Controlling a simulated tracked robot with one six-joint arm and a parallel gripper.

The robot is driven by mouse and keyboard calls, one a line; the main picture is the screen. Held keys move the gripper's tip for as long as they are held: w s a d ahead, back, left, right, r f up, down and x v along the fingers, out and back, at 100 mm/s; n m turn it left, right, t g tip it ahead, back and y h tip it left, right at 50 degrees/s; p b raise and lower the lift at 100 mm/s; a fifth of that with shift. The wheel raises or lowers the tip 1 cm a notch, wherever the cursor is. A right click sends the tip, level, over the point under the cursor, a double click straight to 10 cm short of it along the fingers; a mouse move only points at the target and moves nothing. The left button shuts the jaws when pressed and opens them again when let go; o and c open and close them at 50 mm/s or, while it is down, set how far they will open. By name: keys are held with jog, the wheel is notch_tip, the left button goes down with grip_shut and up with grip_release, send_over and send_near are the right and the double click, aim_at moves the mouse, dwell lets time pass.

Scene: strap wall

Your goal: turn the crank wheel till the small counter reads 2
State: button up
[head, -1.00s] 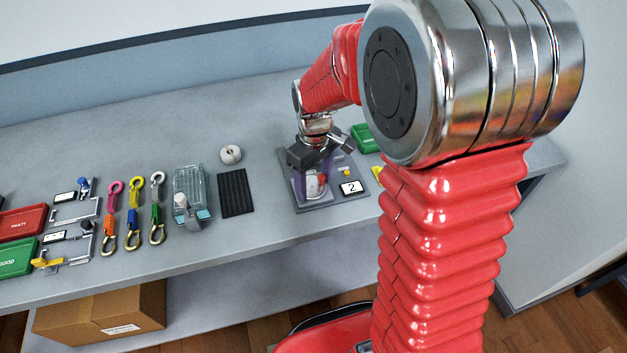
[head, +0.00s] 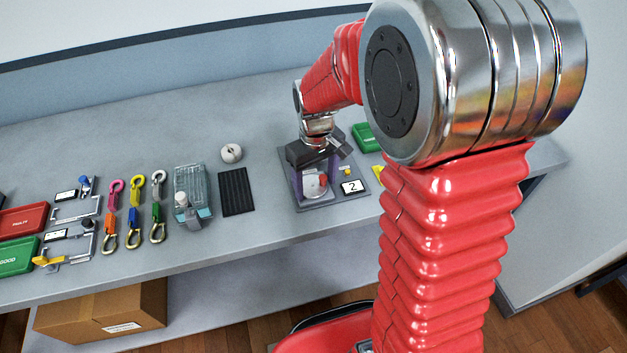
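The crank wheel (head: 312,189) is a pale round part with a red knob (head: 323,180), on a grey base plate (head: 328,201) at the back right of the bench. Purple parts show at its sides; whether they belong to the device or my gripper is unclear. The small counter (head: 352,187) on the plate's right reads 2. My gripper (head: 314,170) points down at the wheel, its dark body covering the wheel's far side. I cannot tell whether its fingers touch the wheel or knob, nor how far apart they are.
A yellow button (head: 347,172) sits behind the counter. A green tray (head: 365,137) stands behind the plate. Left of it are a black ribbed mat (head: 236,191), a white round object (head: 231,153), a clear box (head: 190,184) and several hooks. My arm hides the bench's right part.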

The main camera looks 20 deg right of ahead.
aim_at(315, 188)
jog(key=shift+o, duration=1)
jog(key=shift+w, duration=0.1)
jog(key=shift+r, duration=0.45)
notch_tip(315, 188, up, 13)
jog(key=shift+f, duration=0.1)
